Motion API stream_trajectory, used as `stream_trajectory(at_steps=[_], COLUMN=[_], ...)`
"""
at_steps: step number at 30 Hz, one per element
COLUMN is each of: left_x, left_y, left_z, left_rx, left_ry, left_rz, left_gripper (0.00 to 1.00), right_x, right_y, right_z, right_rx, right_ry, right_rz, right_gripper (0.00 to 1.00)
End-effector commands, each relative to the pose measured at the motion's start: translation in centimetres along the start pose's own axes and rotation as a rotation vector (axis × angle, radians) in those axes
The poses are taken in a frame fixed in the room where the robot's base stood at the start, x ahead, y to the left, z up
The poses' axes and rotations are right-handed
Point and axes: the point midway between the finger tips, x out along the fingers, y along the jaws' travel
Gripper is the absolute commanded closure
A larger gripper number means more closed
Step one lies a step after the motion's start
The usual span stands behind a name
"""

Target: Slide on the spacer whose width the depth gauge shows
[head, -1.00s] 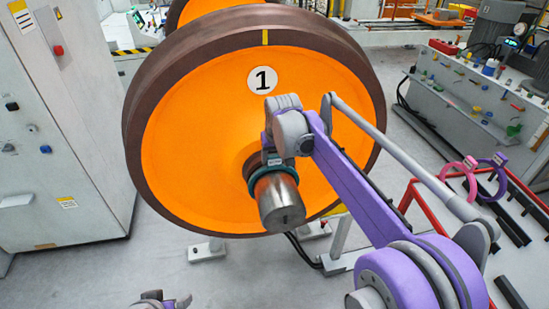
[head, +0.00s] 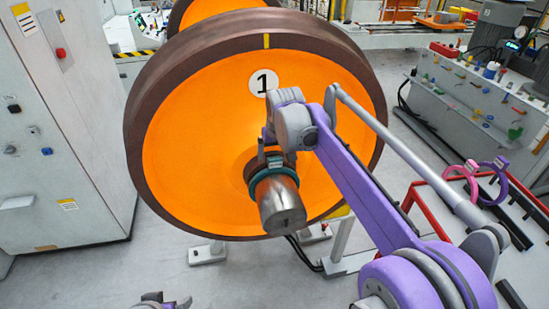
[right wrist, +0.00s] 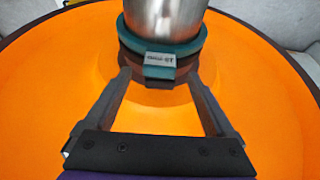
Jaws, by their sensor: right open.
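The orange wheel (head: 200,150) marked 1 stands upright, with a bare metal shaft end (head: 283,207) pointing toward me. A teal spacer ring (head: 262,180) sits around the shaft, close to the wheel's hub. In the head view my right arm hides part of the hub. My left gripper (head: 162,302) shows only partly at the bottom edge.
A pink ring (head: 462,170) and a purple ring (head: 492,182) stand at the red-framed rack (head: 418,205) on the right. A grey bench (head: 465,105) with small coloured parts and a round lit display (head: 512,45) stands behind. A grey cabinet (head: 65,140) is at the left.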

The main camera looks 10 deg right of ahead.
Motion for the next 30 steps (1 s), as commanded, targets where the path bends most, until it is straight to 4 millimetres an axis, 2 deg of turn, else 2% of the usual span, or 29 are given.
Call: stream_trajectory(at_steps=[1, 6, 12, 17, 30], left_x=[0.0, -0.1, -0.1, -0.1, -0.1], left_y=[0.0, 0.0, 0.0, 0.0, 0.0], left_z=[-0.1, -0.2, -0.2, -0.2, -0.2], left_rx=[0.0, 0.0, 0.0, 0.0, 0.0], left_ry=[0.001, 0.002, 0.003, 0.003, 0.003], left_rz=[0.0, 0.0, 0.0, 0.0, 0.0], left_gripper=[0.1, 0.1, 0.1, 0.1, 0.1], right_x=[-1.2, -4.7, -7.3, -8.0, -7.9], right_y=[0.0, 0.0, 0.0, 0.0, 0.0], right_z=[0.0, 0.0, -0.1, 0.0, 0.0], right_rx=[0.0, -0.001, 0.0, 0.0, 0.0], right_ry=[0.0, 0.001, 0.0, 0.0, 0.0], right_rz=[0.0, 0.0, 0.0, 0.0, 0.0], right_gripper=[0.1, 0.1, 0.1, 0.1, 0.1])
